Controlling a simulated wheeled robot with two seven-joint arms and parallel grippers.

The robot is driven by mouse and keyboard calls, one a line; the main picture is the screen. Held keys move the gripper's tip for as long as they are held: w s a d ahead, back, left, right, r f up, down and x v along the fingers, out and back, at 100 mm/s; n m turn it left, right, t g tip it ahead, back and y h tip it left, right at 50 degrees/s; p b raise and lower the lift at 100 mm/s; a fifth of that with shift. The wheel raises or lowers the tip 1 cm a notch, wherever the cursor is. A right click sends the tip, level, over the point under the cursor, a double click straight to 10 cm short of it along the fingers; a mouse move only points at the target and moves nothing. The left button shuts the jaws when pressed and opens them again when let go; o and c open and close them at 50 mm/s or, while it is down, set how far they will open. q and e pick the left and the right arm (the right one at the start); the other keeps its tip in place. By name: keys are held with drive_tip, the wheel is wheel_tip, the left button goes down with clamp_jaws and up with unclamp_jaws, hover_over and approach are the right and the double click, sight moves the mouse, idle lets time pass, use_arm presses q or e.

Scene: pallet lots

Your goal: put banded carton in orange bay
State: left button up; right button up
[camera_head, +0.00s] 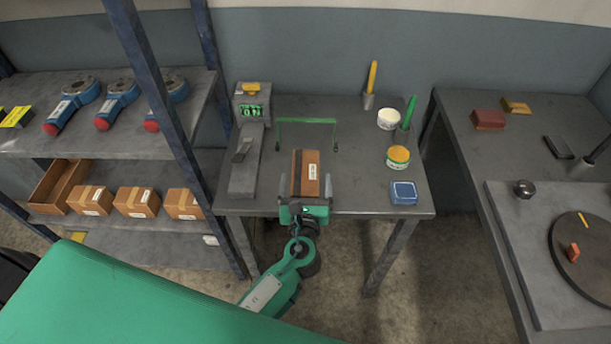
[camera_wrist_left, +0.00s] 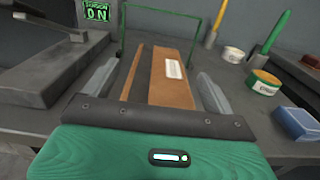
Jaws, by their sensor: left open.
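A brown carton (camera_head: 306,163) with a white label and a lengthwise band lies on the middle grey table, near its front edge. It also shows in the left wrist view (camera_wrist_left: 173,88). My left gripper (camera_head: 306,183) is open, with one finger on each side of the carton's near part. In the left wrist view there is a gap between each finger and the carton. The carton rests short of a green wire arch (camera_head: 307,121). I cannot make out an orange bay in either view. My right gripper is not in view.
A grey device with a lit "ON" display (camera_head: 252,111) stands left of the carton. A white tub (camera_head: 388,119), an orange-topped tub (camera_head: 398,157) and a blue box (camera_head: 404,193) stand right. A shelf at left holds several taped cartons (camera_head: 137,202). A blue post (camera_head: 168,110) rises beside it.

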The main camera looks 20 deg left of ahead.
use_arm(q)
drive_tip(key=shift+x, duration=0.8)
drive_tip(key=shift+c, duration=0.7)
drive_tip(key=c, duration=1.1)
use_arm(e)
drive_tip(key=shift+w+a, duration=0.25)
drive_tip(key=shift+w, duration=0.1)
use_arm(q)
drive_tip(key=shift+r, duration=0.1)
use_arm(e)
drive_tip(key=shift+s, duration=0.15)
